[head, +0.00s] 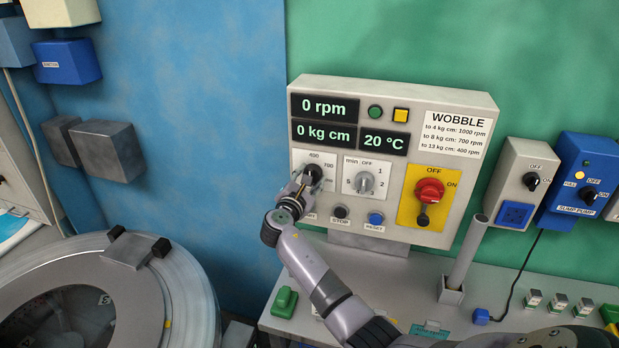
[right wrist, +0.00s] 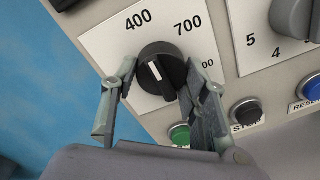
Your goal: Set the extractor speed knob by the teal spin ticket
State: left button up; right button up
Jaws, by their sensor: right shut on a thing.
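The extractor speed knob (right wrist: 160,72) is black and round with a white pointer line, on a white plate marked 400 and 700, with a third number partly hidden. Its pointer line slants up and left, roughly toward 400. In the head view the speed knob (head: 314,171) sits at the panel's left. My right gripper (head: 303,183) is shut on the knob; in the right wrist view its fingers (right wrist: 160,80) lie on either side of it. A teal ticket (head: 430,330) lies on the bench, its print too small to read. My left gripper is not in view.
The grey control panel (head: 470,101) reads 0 rpm, 0 kg cm and 20 °C, with a WOBBLE table. A minute timer knob (head: 364,183), red switch (head: 429,190) and start, stop and reset buttons are close by. A metal drum (head: 190,290) stands left.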

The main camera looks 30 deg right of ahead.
jog(key=shift+f, duration=0.2)
jog(key=o, duration=0.8)
jog(key=shift+a, duration=0.1)
jog(key=shift+c, duration=0.2)
jog(key=o, duration=0.4)
jog(key=shift+r, duration=0.15)
jog(key=v, duration=1.2)
